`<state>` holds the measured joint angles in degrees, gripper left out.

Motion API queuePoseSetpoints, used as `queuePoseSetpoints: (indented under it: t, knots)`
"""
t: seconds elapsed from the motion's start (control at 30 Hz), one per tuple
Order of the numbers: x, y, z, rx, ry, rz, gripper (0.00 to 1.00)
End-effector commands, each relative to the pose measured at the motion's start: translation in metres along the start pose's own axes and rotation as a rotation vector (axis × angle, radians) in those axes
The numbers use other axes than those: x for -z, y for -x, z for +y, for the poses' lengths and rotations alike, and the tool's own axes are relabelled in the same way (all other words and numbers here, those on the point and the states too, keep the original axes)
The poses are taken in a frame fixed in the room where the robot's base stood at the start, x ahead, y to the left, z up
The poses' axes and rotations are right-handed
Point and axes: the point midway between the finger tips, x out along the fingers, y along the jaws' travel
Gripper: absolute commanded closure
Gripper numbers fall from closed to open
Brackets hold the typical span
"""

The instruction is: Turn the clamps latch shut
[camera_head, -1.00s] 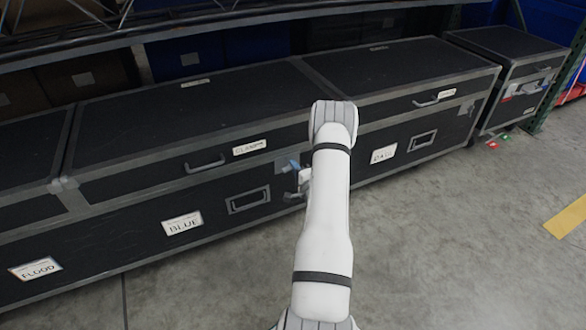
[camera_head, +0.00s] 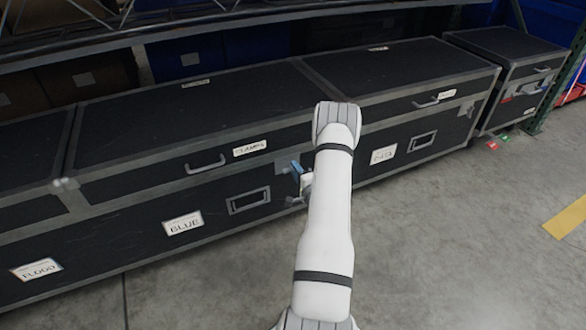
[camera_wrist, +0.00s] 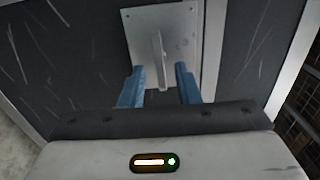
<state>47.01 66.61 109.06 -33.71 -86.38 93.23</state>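The clamps case (camera_head: 130,185) is a long black case with grey edging and a "CLAMPS" label (camera_head: 249,147) on its lid front. In the wrist view its latch (camera_wrist: 158,48) is a grey metal plate with a thin raised tab. My gripper (camera_wrist: 160,88) is open, with one blue finger on each side of the tab's lower end. Gaps show between tab and fingers; I cannot tell whether either touches. In the head view my gripper (camera_head: 296,176) is at the case's right front, partly hidden by my white arm, which also hides much of the latch.
A "DATA" case (camera_head: 450,98) adjoins on the right and a "FLOOD" case (camera_head: 30,235) on the left. A smaller case (camera_head: 510,90) stands farther right, with small red and green items on the floor nearby. A shelf beam (camera_head: 200,30) runs above. The front floor is clear.

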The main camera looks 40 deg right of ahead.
Motion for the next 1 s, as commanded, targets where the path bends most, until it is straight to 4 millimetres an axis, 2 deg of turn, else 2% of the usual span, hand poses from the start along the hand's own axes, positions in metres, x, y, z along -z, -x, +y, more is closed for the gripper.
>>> queuePoseSetpoints:
  t: [0.2, 0.4, 1.0]
  knots:
    - [-0.001, 0.039, -0.003, -0.002, -0.003, 0.001, 0.71]
    - [-0.001, 0.058, -0.001, -0.001, -0.002, -0.002, 0.71]
    - [-0.001, 0.06, -0.002, -0.001, 0.002, -0.001, 0.71]
